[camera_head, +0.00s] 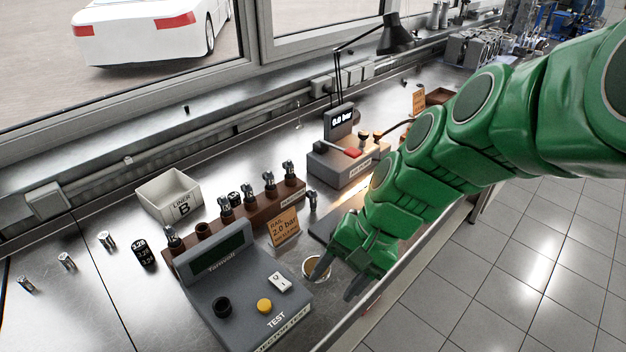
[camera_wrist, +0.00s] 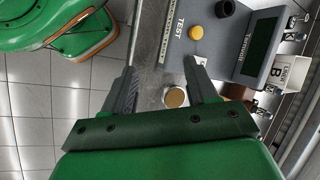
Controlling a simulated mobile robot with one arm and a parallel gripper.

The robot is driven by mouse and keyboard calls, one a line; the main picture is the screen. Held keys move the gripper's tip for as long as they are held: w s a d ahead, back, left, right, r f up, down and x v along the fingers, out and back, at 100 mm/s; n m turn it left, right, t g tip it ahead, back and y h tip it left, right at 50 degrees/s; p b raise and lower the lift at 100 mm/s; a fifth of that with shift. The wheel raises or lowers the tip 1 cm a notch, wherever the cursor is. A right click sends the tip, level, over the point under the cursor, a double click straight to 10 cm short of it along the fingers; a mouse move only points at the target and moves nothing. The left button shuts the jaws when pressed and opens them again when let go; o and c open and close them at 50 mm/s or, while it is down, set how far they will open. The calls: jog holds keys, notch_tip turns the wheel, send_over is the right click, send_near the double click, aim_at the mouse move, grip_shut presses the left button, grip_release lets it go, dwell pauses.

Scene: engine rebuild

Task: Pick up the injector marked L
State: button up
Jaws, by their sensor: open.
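Several dark-and-silver injectors stand in a brown wooden rack (camera_head: 205,243) behind the tester; one of them (camera_head: 249,205) is near the rack's middle. Another injector (camera_head: 312,201) stands off the rack's right end. No letter L is readable on any of them; the marks are too small. My gripper (camera_head: 335,281) is open and empty, pointing down near the bench's front edge, right of the tester and in front of the rack. In the wrist view its two fingers (camera_wrist: 160,70) are spread apart, with nothing between them.
A grey Tarmvolt tester (camera_head: 245,290) stands left of my gripper. A small round cup (camera_head: 316,266) is close by the fingers. An orange rail card (camera_head: 284,228) stands before the rack. A white liner box (camera_head: 168,197), a lamp (camera_head: 395,38) and a pressure unit (camera_head: 340,160) stand farther back.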

jog(key=w+a+m+t+y, duration=0.1)
jog(key=w+a+m+y, duration=0.25)
jog(key=w, duration=0.45)
jog(key=m+t+y, duration=0.3)
jog(key=m+t, duration=0.4)
jog(key=m, duration=1)
send_near(313, 190)
jog(key=x, duration=0.2)
jog(key=shift+w+a+f, duration=0.1)
jog(key=shift+f, duration=0.3)
jog(key=shift+x, duration=3.85)
grip_shut()
jog(key=shift+r, duration=0.15)
